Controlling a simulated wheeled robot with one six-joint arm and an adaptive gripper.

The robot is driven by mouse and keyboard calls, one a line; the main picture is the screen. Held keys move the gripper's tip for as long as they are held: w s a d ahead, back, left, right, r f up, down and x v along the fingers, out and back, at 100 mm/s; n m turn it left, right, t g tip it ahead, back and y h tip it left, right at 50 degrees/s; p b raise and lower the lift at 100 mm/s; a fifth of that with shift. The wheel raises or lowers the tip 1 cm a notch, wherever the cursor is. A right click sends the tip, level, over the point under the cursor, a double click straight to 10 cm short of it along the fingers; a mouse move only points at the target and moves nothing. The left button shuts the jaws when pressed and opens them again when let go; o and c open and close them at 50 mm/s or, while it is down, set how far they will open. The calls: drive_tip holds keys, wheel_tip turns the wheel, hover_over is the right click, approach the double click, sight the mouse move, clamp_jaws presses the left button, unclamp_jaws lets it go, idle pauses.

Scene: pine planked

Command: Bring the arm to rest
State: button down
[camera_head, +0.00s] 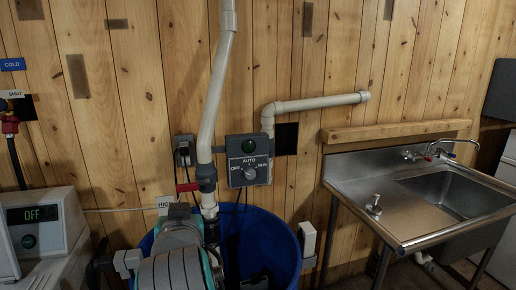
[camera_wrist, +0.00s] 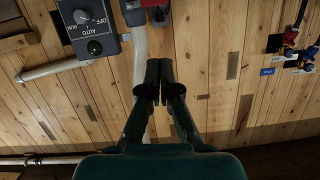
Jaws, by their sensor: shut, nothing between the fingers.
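My gripper (camera_wrist: 160,66) shows in the wrist view, its two dark fingers side by side and shut with nothing between them. It points toward the plank wall and is apart from it. In the wrist view, which is turned upside down, the grey switch box (camera_wrist: 92,32) with a dial and a green lamp is to the left of the fingertips. A pale pipe (camera_wrist: 139,50) runs just behind the fingers. I cannot make out the gripper in the head view.
In the head view, the switch box (camera_head: 249,160) is by the pale upright pipe (camera_head: 212,95). A blue barrel (camera_head: 278,240) stands below. A steel sink (camera_head: 400,215) is at right, a grey machine reading OFF (camera_head: 38,235) at left. Valves (camera_wrist: 290,37) are at upper right in the wrist view.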

drive_tip(key=s+d+f, duration=0.1)
drive_tip(key=d+f, duration=0.4)
drive_tip(key=f, duration=0.5)
drive_tip(key=s+d+f, duration=0.1)
drive_tip(key=d+f, duration=0.5)
drive_tip(key=f, duration=0.4)
drive_tip(key=s+d+f+h, duration=0.1)
drive_tip(key=s+d+f, duration=0.9)
drive_tip(key=f, duration=0.2)
drive_tip(key=s+d+f+h, duration=0.1)
drive_tip(key=s+d+f, duration=0.25)
drive_tip(key=s, duration=0.45)
drive_tip(key=s+d+f, duration=0.2)
drive_tip(key=s+d, duration=0.3)
drive_tip(key=s, duration=0.3)
drive_tip(key=s+d+r+m+h, duration=0.1)
drive_tip(key=s+d, duration=0.1)
drive_tip(key=s, duration=0.6)
drive_tip(key=s+d+r+m+h, duration=0.1)
drive_tip(key=s+d+r, duration=0.1)
drive_tip(key=s, duration=0.6)
drive_tip(key=shift+r, duration=0.3)
drive_tip(key=shift+d, duration=0.1)
